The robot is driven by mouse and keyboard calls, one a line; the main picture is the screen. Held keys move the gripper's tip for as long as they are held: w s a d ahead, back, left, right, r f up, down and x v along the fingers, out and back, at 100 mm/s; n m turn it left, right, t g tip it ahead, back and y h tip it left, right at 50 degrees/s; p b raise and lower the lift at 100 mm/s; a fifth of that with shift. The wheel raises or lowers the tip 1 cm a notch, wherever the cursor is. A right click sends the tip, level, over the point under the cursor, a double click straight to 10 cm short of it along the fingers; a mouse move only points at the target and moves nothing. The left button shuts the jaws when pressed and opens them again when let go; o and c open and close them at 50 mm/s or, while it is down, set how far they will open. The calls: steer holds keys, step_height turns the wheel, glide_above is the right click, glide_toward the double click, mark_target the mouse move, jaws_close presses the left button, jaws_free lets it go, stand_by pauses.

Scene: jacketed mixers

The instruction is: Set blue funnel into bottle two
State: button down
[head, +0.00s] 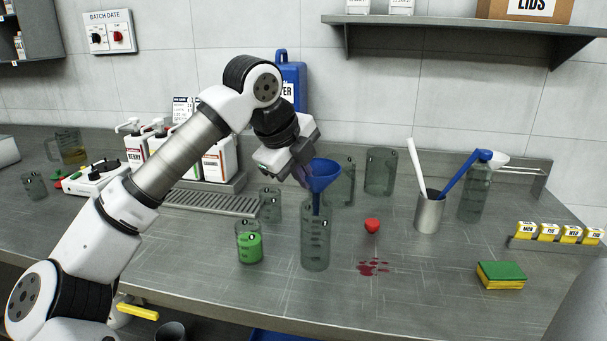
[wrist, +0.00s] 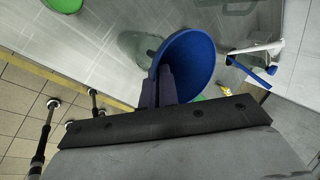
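The blue funnel (head: 323,176) is upright, its cone opening upward and its stem pointing down. My gripper (head: 304,178) is shut on the left side of the funnel's rim. The wrist view shows the fingers (wrist: 165,88) together at the rim of the blue funnel (wrist: 190,62). A tall clear grey bottle (head: 315,245) stands directly below. The stem's lower end overlaps the bottle's mouth in the head view; I cannot tell whether it is inside or in front. No number on the bottle is readable.
A beaker with green liquid (head: 249,247) stands left of the bottle, and clear beakers (head: 381,171) stand behind. A red object (head: 372,225) and a red spill (head: 373,267) lie to the right. A metal cup (head: 429,212) and another bottle (head: 474,195) stand farther right.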

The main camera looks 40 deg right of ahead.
steer(key=c, duration=1.2)
jaws_free()
steer(key=shift+r+p, duration=2.6)
steer(key=shift+r, duration=0.95)
